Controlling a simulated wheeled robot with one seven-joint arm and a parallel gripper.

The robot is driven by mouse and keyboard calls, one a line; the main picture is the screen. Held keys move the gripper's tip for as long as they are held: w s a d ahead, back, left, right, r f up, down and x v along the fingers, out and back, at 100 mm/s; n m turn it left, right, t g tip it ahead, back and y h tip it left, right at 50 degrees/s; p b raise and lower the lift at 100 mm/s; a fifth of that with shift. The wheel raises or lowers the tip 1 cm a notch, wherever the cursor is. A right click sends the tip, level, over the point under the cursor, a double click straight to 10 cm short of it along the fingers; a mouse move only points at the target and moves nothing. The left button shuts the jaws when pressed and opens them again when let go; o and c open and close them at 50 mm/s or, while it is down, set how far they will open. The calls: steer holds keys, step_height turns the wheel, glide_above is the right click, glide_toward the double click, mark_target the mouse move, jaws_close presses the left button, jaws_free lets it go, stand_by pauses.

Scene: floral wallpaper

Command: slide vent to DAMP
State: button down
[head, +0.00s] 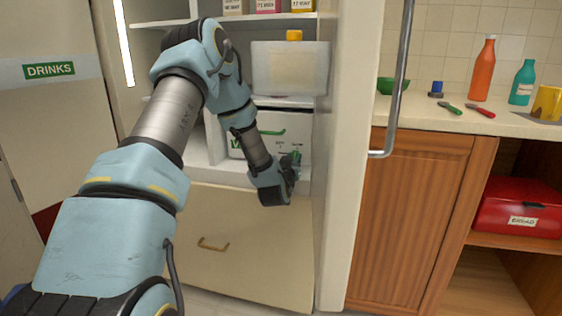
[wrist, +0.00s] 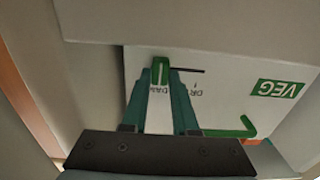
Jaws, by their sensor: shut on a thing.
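The white vegetable drawer (head: 245,150) sits low inside the open fridge. In the wrist view its green VEG label (wrist: 276,88) appears upside down. The green vent slider (wrist: 161,64) is between the tips of my gripper (wrist: 160,78), which is shut on it. The dark slot (wrist: 188,70) runs from the slider to the right in the wrist view. Partly hidden lettering that seems to read DAMP is beside the fingers, and DRY lettering is farther right. In the head view my gripper (head: 291,163) is at the drawer's right end, and the slider is hard to make out.
A green drawer handle (wrist: 235,130) is close to my fingers. A translucent bin (head: 290,75) stands on the shelf above. The opened fridge door (head: 352,140) stands close on the right. A large lower drawer front (head: 250,262) is below my gripper.

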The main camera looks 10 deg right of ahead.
steer(key=shift+s+d, duration=0.25)
steer(key=shift+d, duration=0.15)
steer(key=c, duration=0.7)
jaws_free()
steer(key=v, duration=1)
steer(key=shift+s+a, duration=0.15)
steer(key=shift+s, duration=0.25)
steer(key=shift+a, duration=0.1)
